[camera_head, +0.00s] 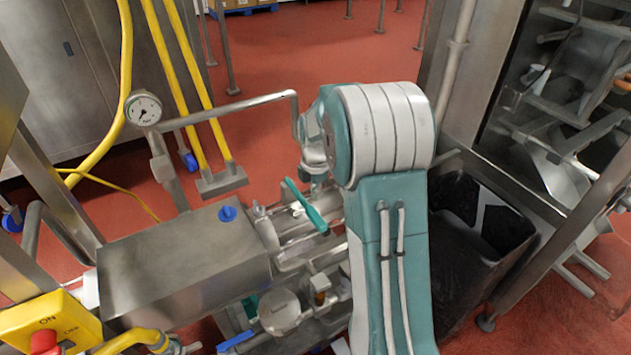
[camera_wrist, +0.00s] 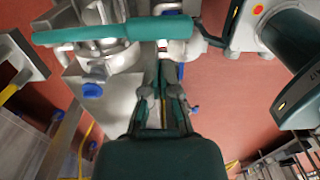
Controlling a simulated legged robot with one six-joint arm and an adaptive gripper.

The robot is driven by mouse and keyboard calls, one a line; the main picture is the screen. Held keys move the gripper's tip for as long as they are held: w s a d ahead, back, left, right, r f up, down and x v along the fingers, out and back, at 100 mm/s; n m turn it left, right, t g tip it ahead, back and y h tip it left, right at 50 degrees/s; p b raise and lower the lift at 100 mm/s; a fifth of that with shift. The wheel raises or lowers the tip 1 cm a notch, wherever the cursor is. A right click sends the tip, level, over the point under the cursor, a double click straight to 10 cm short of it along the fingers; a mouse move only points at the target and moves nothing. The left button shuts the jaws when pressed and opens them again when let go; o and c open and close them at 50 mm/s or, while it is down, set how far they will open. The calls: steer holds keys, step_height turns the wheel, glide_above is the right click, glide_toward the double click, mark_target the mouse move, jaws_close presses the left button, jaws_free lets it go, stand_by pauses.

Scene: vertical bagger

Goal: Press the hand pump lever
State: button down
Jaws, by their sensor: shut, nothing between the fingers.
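The hand pump lever (camera_head: 305,206) is a teal bar on the metal pump assembly, slanting down to the right just left of my arm. In the wrist view the lever (camera_wrist: 130,28) lies nearly level across the upper left. My gripper (camera_wrist: 168,68) points up the middle of the wrist view, its fingers closed together and empty. The fingertips show just below the lever's right part in that picture; I cannot tell whether they touch it. In the head view my arm hides most of the gripper.
A steel box with a blue knob (camera_head: 227,214) stands left of the lever. A pressure gauge (camera_head: 143,108) on a pipe, yellow hoses (camera_head: 172,90) and a yellow switch box (camera_head: 45,320) are at left. A black-lined bin (camera_head: 468,240) stands right of my arm.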

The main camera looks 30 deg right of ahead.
mark_target(317, 217)
step_height(317, 217, down, 7)
steer(key=shift+r, duration=0.1)
stand_by(0.5)
steer(key=shift+s+f+t, duration=0.15)
steer(key=shift+f+t, duration=0.3)
steer(key=shift+f, duration=0.25)
steer(key=shift+s+f+t, duration=0.1)
steer(key=shift+f+t, duration=0.35)
steer(key=shift+f, duration=0.25)
step_height(317, 217, down, 8)
steer(key=w+t, duration=0.1)
steer(key=shift+r, duration=0.25)
steer(key=shift+f, duration=0.15)
steer(key=shift+a, duration=0.1)
